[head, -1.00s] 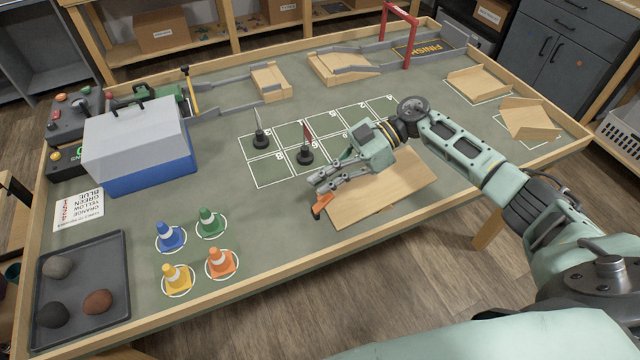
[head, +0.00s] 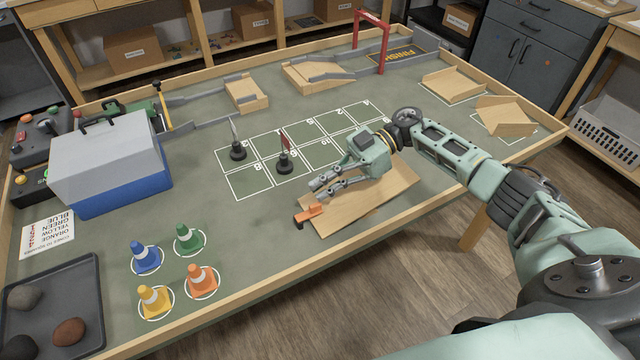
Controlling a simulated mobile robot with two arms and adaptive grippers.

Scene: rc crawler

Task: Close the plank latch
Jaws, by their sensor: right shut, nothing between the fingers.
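The plank (head: 375,203) is a light wooden board lying at the table's front edge, right of centre. The orange latch (head: 308,215) sits at the plank's left end, beside a small dark piece. My right gripper (head: 318,190) comes in from the right over the plank. Its fingers are shut and empty, with their tips just behind and above the latch. I cannot tell whether they touch it. Part of the plank is hidden under the gripper and wrist. My left gripper is not in view.
Marker flags (head: 285,163) stand on the white grid behind the gripper. Several coloured cones (head: 201,280) stand at the front left, near a grey tray (head: 85,300) with stones. A blue and grey box (head: 112,165) stands at the left. The table between cones and plank is clear.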

